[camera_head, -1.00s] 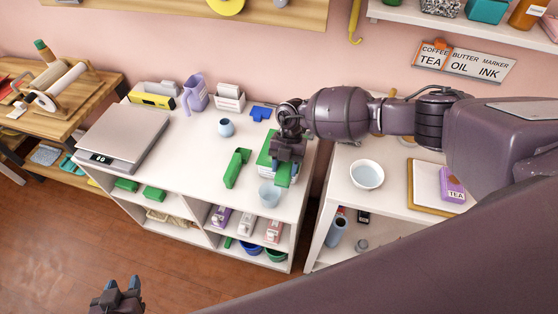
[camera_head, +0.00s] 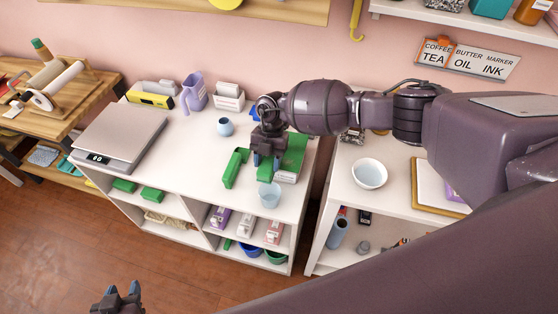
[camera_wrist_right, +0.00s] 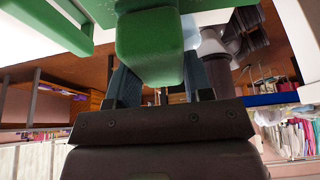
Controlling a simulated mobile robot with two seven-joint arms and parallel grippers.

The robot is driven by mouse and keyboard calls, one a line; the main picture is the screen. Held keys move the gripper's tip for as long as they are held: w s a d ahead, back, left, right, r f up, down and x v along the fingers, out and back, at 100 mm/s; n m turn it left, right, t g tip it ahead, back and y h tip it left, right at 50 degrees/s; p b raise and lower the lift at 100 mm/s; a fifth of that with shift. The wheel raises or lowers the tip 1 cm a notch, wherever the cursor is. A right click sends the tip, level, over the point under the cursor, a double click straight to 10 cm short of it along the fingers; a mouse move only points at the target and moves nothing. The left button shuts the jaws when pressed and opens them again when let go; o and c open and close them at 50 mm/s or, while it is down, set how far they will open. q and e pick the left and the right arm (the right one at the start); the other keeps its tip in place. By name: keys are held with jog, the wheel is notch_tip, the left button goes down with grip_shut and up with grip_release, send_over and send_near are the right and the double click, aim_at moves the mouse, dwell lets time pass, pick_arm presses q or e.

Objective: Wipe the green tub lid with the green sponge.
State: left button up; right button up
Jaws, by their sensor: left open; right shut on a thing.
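The green sponge (camera_head: 265,174) is a small green block held in my right gripper (camera_head: 265,160). In the right wrist view the sponge (camera_wrist_right: 150,50) sits between the two fingers. A flat green surface, which looks like the green tub lid (camera_head: 296,150), lies on the white cabinet just right of the gripper, above a whitish side. The arm hides part of it. I cannot tell whether the sponge touches it. My left gripper (camera_head: 118,292) is open and empty, low at the left above the floor.
A long green object (camera_head: 234,168) lies just left of the right gripper. A clear cup (camera_head: 269,195) stands in front of the sponge. A small blue pot (camera_head: 225,127) and a scale (camera_head: 120,135) stand further left. A white bowl (camera_head: 368,174) is on the right table.

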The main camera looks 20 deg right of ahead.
jog(key=shift+w+a+f+b, duration=0.15)
jog(key=shift+w+a+b, duration=0.4)
jog(key=shift+a, duration=0.4)
jog(key=shift+d+p, duration=0.15)
jog(key=shift+p, duration=0.15)
jog(key=shift+s+d+p, duration=0.35)
jog(key=shift+d+p, duration=0.15)
jog(key=shift+s+d+r+p, duration=0.2)
jog(key=shift+s+d+p, duration=0.4)
jog(key=shift+d+p, duration=0.3)
jog(key=shift+s+d+f, duration=0.15)
jog(key=shift+s+d, duration=0.1)
jog(key=shift+d, duration=0.1)
